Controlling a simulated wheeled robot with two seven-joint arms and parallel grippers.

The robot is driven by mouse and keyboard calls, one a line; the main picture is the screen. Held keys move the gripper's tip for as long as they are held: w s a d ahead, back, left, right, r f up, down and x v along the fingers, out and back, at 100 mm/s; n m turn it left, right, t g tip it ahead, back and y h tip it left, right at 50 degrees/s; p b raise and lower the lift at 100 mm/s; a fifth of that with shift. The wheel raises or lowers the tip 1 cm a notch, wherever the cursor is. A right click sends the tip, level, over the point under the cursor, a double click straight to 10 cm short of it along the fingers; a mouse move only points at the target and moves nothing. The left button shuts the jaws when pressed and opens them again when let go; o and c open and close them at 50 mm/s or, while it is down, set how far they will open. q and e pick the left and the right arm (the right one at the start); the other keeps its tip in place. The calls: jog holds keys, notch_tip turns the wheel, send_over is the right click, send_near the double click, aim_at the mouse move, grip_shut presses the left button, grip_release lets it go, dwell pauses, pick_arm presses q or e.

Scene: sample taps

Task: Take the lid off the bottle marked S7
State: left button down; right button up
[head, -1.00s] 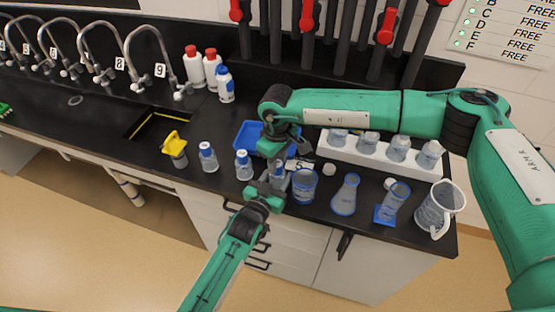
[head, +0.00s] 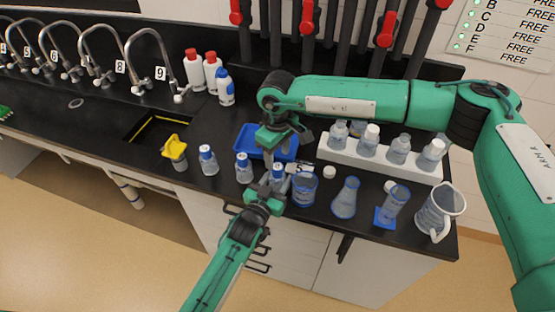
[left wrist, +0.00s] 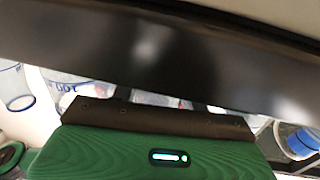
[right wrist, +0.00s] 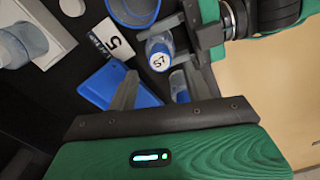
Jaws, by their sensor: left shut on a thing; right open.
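The bottle marked S7 (head: 277,172) stands near the counter's front edge in the head view. Its lid, a white disc with a blue rim reading S7 (right wrist: 158,60), sits on it in the right wrist view. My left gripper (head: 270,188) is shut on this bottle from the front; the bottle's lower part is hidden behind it. My right gripper (head: 277,148) points down just behind and above the bottle, open and empty. In the right wrist view its fingers show, with the lid beyond them. The left wrist view is mostly blocked by a dark surface.
Two similar blue-lidded bottles (head: 208,160) (head: 243,167) stand to the left. A blue tray (head: 248,140) lies behind. A beaker (head: 304,188), flask (head: 345,198), cylinder (head: 392,205) and jug (head: 440,208) stand to the right. A white rack (head: 375,165) holds several bottles.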

aim_at(277, 166)
jog(key=m, duration=0.3)
jog(key=shift+r+m, duration=0.3)
jog(key=shift+m, duration=0.1)
jog(key=m, duration=0.4)
jog(key=shift+a+r+m, duration=0.1)
jog(key=shift+r+m, duration=0.1)
jog(key=shift+m, duration=0.2)
jog(key=m, duration=0.4)
jog(key=shift+r+m, duration=0.25)
jog(key=shift+m, duration=0.05)
jog(key=m, duration=0.4)
jog(key=shift+r+m, duration=0.25)
jog(key=shift+m, duration=0.15)
jog(key=m, duration=0.4)
jog(key=shift+r+m, duration=0.2)
jog(key=shift+m, duration=0.2)
jog(key=m, duration=0.4)
jog(key=shift+r+m, duration=0.25)
jog(key=shift+m, duration=0.05)
jog(key=m, duration=0.4)
jog(key=shift+r+m, duration=0.2)
jog(key=shift+m, duration=0.2)
jog(key=m, duration=0.4)
jog(key=shift+r, duration=0.2)
jog(key=shift+f, duration=0.35)
notch_tip(277, 166, down, 7)
jog(key=shift+f, duration=0.15)
jog(key=c, duration=1)
